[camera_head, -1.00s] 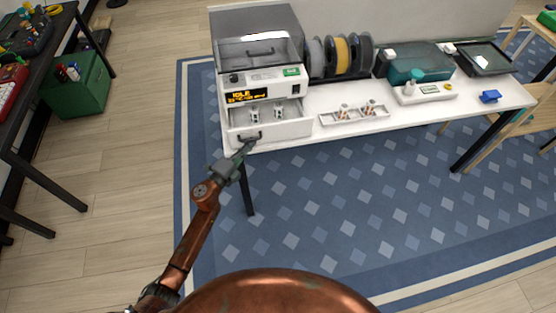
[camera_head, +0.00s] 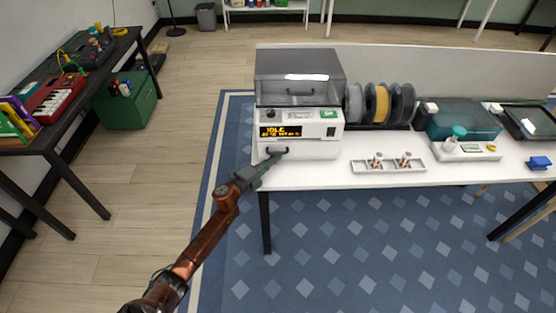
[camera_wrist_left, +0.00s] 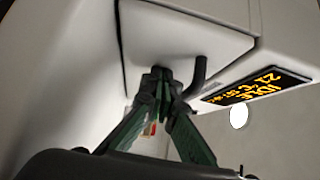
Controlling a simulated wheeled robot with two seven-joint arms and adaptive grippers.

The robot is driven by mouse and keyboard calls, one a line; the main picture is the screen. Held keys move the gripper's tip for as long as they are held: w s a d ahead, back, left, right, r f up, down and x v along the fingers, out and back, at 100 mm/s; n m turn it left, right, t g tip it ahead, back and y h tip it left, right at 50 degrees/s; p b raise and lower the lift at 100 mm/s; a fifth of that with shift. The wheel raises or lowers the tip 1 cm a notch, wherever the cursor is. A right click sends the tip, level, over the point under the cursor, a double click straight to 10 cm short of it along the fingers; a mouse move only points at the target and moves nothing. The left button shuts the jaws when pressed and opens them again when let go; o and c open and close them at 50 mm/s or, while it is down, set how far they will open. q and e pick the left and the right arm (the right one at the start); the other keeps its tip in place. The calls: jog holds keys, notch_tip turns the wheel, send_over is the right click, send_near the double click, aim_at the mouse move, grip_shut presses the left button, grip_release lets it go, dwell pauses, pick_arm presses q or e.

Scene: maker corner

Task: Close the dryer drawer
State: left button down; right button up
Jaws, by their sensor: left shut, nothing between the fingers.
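The dryer (camera_head: 299,100) is a white box with a grey hood and an orange display, standing at the left end of the white table. Its drawer (camera_head: 312,150) is in, with its front about flush with the body, and the inside is hidden. The drawer front also shows close up in the left wrist view (camera_wrist_left: 185,38). The dark drawer handle (camera_wrist_left: 200,72) is just right of the fingertips. My left gripper (camera_head: 268,160) is shut and empty, its tips at or very near the drawer front beside the handle (camera_head: 278,150). My right gripper is not in view.
A white tray (camera_head: 388,167) with small parts lies right of the dryer. Filament spools (camera_head: 378,103), a teal box (camera_head: 462,121) and a blue item (camera_head: 538,162) are farther right.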

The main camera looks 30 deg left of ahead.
pick_arm(q)
jog(key=shift+w+a+r, duration=0.1)
jog(key=shift+w+r, duration=0.05)
jog(key=shift+r, duration=0.2)
